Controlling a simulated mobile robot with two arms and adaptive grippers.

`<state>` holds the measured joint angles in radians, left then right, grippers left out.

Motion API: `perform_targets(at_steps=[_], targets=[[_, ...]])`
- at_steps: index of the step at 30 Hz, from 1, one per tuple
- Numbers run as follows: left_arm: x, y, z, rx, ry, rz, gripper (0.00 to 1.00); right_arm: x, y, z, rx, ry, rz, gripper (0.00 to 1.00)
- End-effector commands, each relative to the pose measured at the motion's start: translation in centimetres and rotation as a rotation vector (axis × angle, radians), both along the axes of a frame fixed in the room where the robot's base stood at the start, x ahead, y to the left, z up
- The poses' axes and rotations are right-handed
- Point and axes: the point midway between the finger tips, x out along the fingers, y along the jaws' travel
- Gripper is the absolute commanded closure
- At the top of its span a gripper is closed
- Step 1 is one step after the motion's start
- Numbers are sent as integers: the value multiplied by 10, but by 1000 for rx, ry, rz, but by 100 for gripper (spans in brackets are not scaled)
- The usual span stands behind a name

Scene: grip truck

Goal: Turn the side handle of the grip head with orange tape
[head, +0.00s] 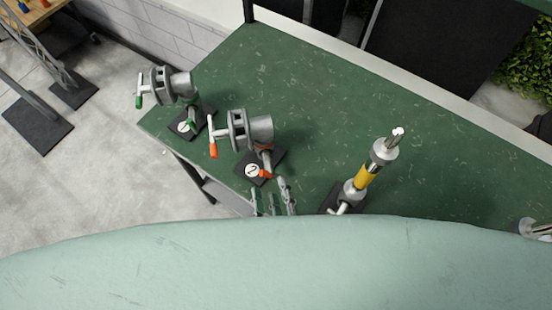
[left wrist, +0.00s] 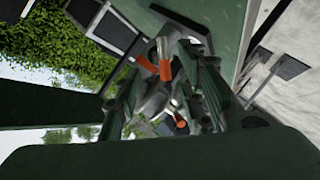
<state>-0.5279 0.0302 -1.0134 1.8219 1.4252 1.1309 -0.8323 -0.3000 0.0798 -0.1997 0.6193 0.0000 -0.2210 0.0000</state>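The grip head with orange tape (head: 260,130) is a grey metal clamp on a dark base near the table's left front edge. In the left wrist view, orange-marked metal parts (left wrist: 165,70) show between the open fingers (left wrist: 168,95); contact cannot be told.
A similar grip head with green tape (head: 180,88) stands to the left. A metal post with a yellow band (head: 366,177) stands to the right. The green table (head: 320,80) is clear behind them. A large pale green surface (head: 270,265) covers the bottom of the head view.

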Motion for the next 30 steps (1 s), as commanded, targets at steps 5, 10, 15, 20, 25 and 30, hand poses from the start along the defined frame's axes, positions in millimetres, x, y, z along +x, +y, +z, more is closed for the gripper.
perform_targets(at_steps=[5, 10, 15, 20, 25, 30], targets=[[30, 5, -4, 3, -6, 2, 63, 0, 0, 11, 0, 0, 0, 60], [52, 8, -12, 2, -5, 0, 63, 0, 0, 16, 0, -1, 0, 60], [62, 10, -17, 1, -2, 1, 63, 1, 0, 18, 0, -2, 0, 60], [64, 11, -18, 0, -1, 2, 63, 1, 0, 18, 0, -2, 0, 60], [63, 11, -18, 0, -2, 1, 70, 1, 1, 18, 0, -2, 0, 60], [63, 11, -17, 0, -2, 1, 84, 1, 1, 18, 0, -2, 0, 60]])
